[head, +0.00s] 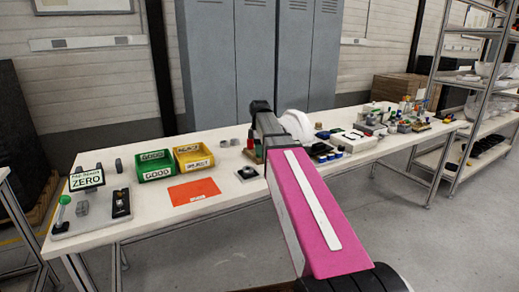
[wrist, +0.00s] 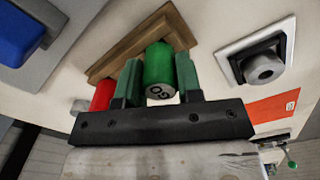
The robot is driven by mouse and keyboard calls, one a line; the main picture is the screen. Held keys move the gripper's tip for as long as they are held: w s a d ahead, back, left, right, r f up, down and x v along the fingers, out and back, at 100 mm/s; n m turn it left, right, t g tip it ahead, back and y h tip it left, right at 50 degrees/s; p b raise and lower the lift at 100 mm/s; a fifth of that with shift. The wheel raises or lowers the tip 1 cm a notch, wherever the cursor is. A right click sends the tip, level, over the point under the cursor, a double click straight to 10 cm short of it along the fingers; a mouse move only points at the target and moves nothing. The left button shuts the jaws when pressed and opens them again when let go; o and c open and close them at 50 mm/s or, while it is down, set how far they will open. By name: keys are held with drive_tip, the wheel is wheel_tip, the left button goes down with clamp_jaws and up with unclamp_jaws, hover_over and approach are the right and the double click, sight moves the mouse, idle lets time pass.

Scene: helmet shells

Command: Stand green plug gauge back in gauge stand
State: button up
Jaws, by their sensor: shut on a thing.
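The green plug gauge (wrist: 159,68) shows in the wrist view with "GO" on its near end. My gripper (wrist: 159,80) is shut on it, with one green finger on each side. The wooden gauge stand (wrist: 185,32) lies just beyond the gauge in this view. I cannot tell whether the gauge is seated in the stand or held above it. A red gauge (wrist: 103,94) is beside the left finger, at the stand. In the head view the stand (head: 259,157) shows partly behind my arm, with the red gauge (head: 251,134) upright; the green gauge is mostly hidden there.
In the wrist view, a white square base with a grey ring (wrist: 264,66) is right of the stand, and a blue part (wrist: 18,36) is at left. In the head view, an orange sheet (head: 194,190), green bin (head: 154,172) and yellow bin (head: 196,165) are left of my arm.

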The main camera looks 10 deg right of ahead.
drive_tip(key=o, duration=0.9)
